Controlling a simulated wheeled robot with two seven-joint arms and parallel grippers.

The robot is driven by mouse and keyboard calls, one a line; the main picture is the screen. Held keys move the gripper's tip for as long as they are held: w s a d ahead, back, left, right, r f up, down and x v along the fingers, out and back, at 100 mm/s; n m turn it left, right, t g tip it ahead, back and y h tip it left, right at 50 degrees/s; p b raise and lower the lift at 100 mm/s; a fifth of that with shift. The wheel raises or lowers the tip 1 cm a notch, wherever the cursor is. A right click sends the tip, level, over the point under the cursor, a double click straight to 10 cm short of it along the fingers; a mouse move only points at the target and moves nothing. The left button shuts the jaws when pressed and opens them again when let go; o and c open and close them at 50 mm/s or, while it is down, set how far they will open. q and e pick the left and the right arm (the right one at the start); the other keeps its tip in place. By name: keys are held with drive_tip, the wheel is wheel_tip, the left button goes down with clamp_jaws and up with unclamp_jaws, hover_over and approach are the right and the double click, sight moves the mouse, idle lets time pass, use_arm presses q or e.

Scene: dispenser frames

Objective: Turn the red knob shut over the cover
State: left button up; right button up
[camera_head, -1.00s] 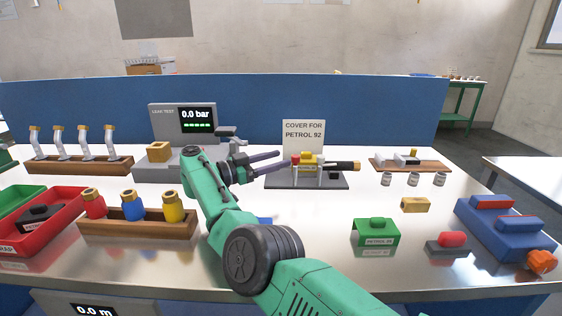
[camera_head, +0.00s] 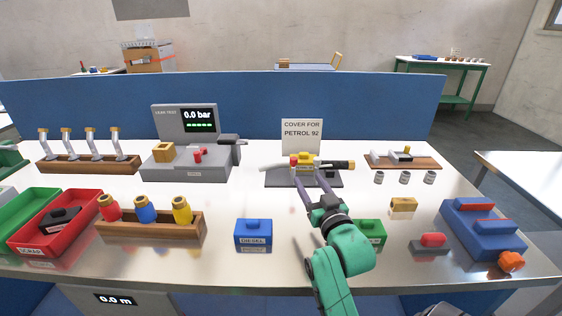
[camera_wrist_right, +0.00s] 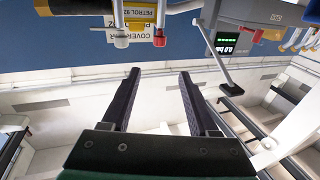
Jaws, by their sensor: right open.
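A stand (camera_head: 275,182) holds a fuel nozzle with a black grip (camera_head: 340,164) and a yellow cover (camera_head: 306,158) on its middle. The red knob (camera_head: 294,161) sits at the left side of the yellow cover. My right gripper (camera_head: 312,182) comes up from the front, its two long dark fingers open and apart near the stand. Their tips partly overlap the stand, and I cannot tell whether they touch anything. In the right wrist view the open fingers (camera_wrist_right: 158,78) have nothing between them. A red knob-like part (camera_wrist_right: 121,40) shows beyond them. My left gripper is not in view.
A leak tester (camera_head: 187,172) with another red part (camera_head: 198,154) stands left. A blue DIESEL block (camera_head: 252,232) and a green block (camera_head: 372,232) lie in front, the green one close beside my right arm. A sign (camera_head: 302,135) stands behind the stand.

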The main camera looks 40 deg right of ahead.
sight(295, 162)
drive_tip(key=x, duration=0.4)
drive_tip(key=f+p+x, duration=0.1)
drive_tip(key=x, duration=0.4)
drive_tip(key=p+x, duration=0.1)
drive_tip(key=x, duration=0.3)
drive_tip(key=shift+w+d+f, duration=0.2)
drive_tip(key=shift+w+f, duration=0.1)
drive_tip(key=shift+f, duration=0.05)
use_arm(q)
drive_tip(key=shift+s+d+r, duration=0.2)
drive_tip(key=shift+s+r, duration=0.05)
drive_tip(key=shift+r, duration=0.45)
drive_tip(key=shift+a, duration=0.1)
use_arm(e)
drive_tip(key=shift+g, duration=0.3)
clamp_jaws()
